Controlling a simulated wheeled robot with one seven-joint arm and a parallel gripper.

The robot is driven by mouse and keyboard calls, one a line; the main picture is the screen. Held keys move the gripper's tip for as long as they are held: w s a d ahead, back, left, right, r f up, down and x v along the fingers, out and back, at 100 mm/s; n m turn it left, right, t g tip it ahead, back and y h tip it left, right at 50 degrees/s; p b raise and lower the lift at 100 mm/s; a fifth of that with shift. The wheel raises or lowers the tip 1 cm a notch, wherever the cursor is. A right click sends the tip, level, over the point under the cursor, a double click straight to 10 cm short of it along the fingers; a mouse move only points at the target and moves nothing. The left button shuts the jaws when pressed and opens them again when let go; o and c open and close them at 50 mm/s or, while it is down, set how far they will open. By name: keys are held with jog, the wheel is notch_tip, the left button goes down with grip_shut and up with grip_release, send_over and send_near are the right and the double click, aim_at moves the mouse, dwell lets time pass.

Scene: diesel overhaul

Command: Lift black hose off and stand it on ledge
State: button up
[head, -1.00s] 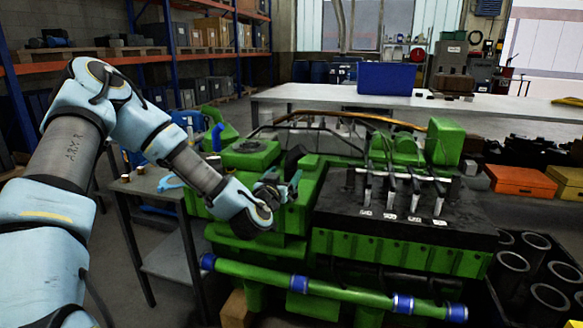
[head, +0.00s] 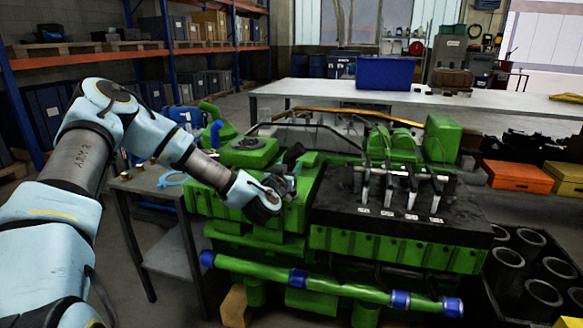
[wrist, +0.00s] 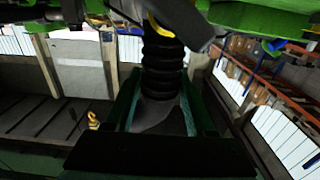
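The black hose (wrist: 162,67) shows in the wrist view as a thick ribbed tube, upright in the picture, with a smooth bent end towards my palm. My gripper's dark green fingers (wrist: 158,98) stand on both sides of it, very close. Whether both press on it is unclear. In the head view my gripper (head: 284,186) is over the left part of the green engine (head: 400,243), and a dark piece of the hose (head: 293,154) shows just behind it. The hose's far end runs out of sight at the top of the wrist view. I cannot make out the ledge for certain.
Several rocker pieces (head: 400,188) stand on the engine's black top, right of my gripper. A green pipe with blue ends (head: 335,287) runs along its front. A grey side table (head: 150,184) stands left, and a long bench (head: 300,87) lies behind.

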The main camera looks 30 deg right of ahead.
grip_shut()
dwell(0.6)
notch_tip(320, 180, up, 9)
jog(key=shift+r+b, duration=0.1)
jog(key=shift+b, duration=0.4)
jog(key=shift+r+p, duration=0.65)
jog(key=shift+r, duration=0.85)
